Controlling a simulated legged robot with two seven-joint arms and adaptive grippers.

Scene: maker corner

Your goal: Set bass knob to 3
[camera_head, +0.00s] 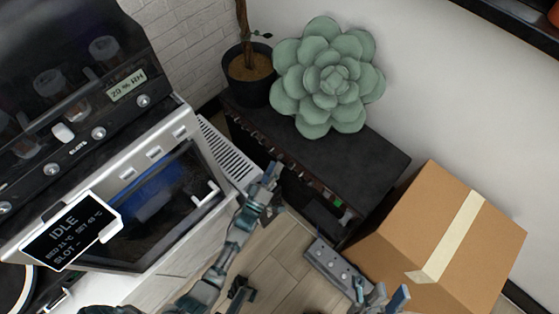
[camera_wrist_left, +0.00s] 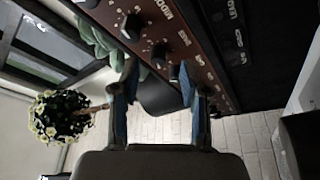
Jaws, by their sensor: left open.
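The amplifier (camera_head: 365,160) is a black box with a row of small knobs along its front edge. In the left wrist view its brown control panel (camera_wrist_left: 197,62) crosses the top at a slant, with several black knobs and white markings. One knob (camera_wrist_left: 158,52) shows just beyond and between my left fingertips; another knob (camera_wrist_left: 133,26) is further up left. I cannot tell which is the bass knob or read its setting. My left gripper (camera_head: 270,182), also in the left wrist view (camera_wrist_left: 158,80), is open and empty, close to the panel. My right gripper (camera_head: 380,296) is at the bottom edge.
A green succulent (camera_head: 328,78) sits on the amplifier, with a potted plant (camera_head: 249,75) beside it. A taped cardboard box (camera_head: 430,235) stands at right. A machine with a display card (camera_head: 70,230) fills the left. A grey panel (camera_head: 328,264) lies near my right gripper. Wooden floor shows between.

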